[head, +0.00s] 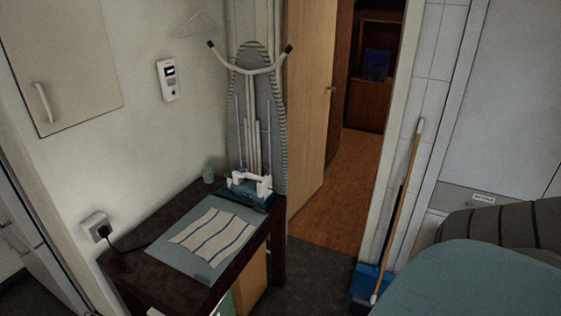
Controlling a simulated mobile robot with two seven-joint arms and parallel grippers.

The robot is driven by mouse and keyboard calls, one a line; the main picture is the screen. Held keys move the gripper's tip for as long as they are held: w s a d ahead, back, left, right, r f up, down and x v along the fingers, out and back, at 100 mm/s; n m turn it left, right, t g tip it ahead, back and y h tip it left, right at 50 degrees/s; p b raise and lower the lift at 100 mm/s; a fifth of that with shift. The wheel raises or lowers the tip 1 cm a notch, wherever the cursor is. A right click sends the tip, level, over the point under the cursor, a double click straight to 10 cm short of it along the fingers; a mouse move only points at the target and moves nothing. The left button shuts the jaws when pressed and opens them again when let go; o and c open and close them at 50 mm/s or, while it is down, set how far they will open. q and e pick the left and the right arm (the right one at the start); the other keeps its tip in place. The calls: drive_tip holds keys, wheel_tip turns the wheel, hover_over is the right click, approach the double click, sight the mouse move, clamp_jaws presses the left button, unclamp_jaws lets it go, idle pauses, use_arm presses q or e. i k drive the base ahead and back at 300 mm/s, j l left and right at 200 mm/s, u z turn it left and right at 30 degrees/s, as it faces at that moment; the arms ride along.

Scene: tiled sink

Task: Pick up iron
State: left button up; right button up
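A white and dark teal object (248,187), which looks like the iron, is at the back right corner of a dark wooden table (182,207). It is small here, and its exact shape is hard to tell against the white frame behind it. A light grey mat (180,259) with a striped cloth (214,236) lies on the table in front of it. Neither of my grippers shows in the head view.
A folded ironing board (278,110) stands upright behind the table. A black cord runs from a wall socket (96,226) onto the table. A broom (398,210) and blue dustpan (368,282) stand right of the open doorway. A rounded blue-grey surface (475,285) fills the lower right.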

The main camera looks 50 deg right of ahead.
sight(256, 192)
drive_tip(key=z, duration=1.4)
drive_tip(key=i+l+u, duration=0.1)
drive_tip(key=u, duration=0.3)
drive_tip(key=i+l+u, duration=0.15)
drive_tip(key=u, duration=0.25)
drive_tip(key=i+l+u, duration=0.15)
drive_tip(key=u, duration=0.25)
drive_tip(key=i+l+u, duration=0.15)
drive_tip(key=l, duration=0.2)
drive_tip(key=i+l+u, duration=0.1)
drive_tip(key=l, duration=0.25)
drive_tip(key=i+l+u, duration=0.15)
drive_tip(key=l, duration=0.2)
drive_tip(key=k, duration=0.05)
